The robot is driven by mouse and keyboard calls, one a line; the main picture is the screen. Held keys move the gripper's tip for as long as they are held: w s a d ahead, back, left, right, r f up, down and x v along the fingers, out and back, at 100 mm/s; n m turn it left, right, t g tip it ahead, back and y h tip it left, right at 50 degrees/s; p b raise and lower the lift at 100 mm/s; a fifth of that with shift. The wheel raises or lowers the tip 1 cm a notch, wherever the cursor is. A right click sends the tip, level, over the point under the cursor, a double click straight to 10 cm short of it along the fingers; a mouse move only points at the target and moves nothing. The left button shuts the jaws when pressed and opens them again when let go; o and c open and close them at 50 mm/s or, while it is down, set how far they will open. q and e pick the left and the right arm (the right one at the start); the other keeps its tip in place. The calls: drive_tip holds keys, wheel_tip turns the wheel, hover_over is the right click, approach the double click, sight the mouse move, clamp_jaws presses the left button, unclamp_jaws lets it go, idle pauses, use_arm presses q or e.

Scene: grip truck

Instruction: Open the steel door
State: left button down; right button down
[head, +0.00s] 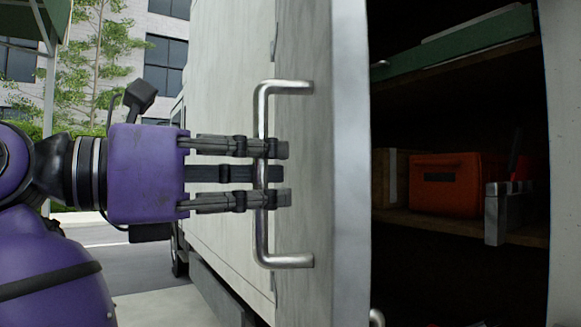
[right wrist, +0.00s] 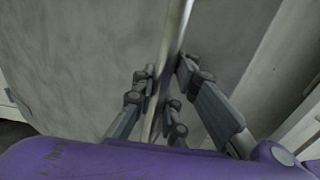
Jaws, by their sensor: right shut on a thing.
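The steel door (head: 312,190) stands ajar, its thick edge in the middle of the head view and the dark truck interior open to its right. A bent metal bar handle (head: 262,106) runs upright on its outer face. My purple right gripper (head: 268,173) reaches in from the left, its fingers shut around the middle of the handle. In the right wrist view, the handle (right wrist: 176,38) passes between the fingers (right wrist: 162,95) in front of the grey door (right wrist: 75,65). My left gripper is not in view.
Inside the truck are wooden shelves (head: 470,226) with an orange box (head: 440,185) and a grey metal piece (head: 503,215). A green item (head: 480,40) lies on the upper shelf. A street and building (head: 163,50) show at far left.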

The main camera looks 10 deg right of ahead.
drive_tip(key=shift+a, duration=0.45)
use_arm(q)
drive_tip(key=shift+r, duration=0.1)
